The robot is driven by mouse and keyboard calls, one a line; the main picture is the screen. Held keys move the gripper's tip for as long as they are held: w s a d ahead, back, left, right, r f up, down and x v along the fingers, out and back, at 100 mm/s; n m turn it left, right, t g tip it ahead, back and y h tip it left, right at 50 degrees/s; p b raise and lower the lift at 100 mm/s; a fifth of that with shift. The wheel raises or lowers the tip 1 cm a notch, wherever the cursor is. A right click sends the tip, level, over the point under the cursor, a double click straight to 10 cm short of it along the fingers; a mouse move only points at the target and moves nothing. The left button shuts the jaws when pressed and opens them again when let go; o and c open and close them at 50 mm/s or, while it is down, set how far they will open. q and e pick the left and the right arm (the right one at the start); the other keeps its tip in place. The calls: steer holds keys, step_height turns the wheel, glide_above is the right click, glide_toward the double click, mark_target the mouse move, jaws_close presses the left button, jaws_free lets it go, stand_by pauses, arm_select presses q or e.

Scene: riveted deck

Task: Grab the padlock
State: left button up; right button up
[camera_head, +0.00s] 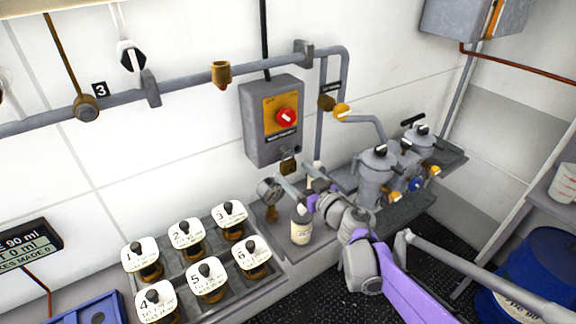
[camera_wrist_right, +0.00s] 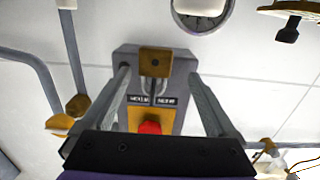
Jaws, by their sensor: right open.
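The padlock (camera_head: 288,167) is a small brass-coloured block hanging at the lower edge of a grey wall box (camera_head: 258,124). In the right wrist view the padlock (camera_wrist_right: 155,62) shows face-on, with a dark dot in its middle. My right gripper (camera_head: 294,177) is just in front of and below the padlock. In the wrist view its two grey fingers (camera_wrist_right: 158,77) are spread, with the padlock between their tips in the picture. I cannot tell how far the tips are from it in depth. No contact shows. My left gripper is not in view.
The box carries a red knob (camera_head: 286,117) on a yellow plate. A pressure gauge (camera_head: 268,190) and a labelled bottle (camera_head: 301,222) stand close below my right gripper. Grey pots (camera_head: 377,172) with valves stand to the right. Several numbered jars sit in a tray (camera_head: 190,279) at lower left.

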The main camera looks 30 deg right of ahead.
mark_target(290, 166)
steer(key=w+p, duration=0.1)
steer(key=w, duration=0.4)
steer(key=shift+d, duration=0.15)
steer(key=shift+c, duration=0.6)
jaws_close()
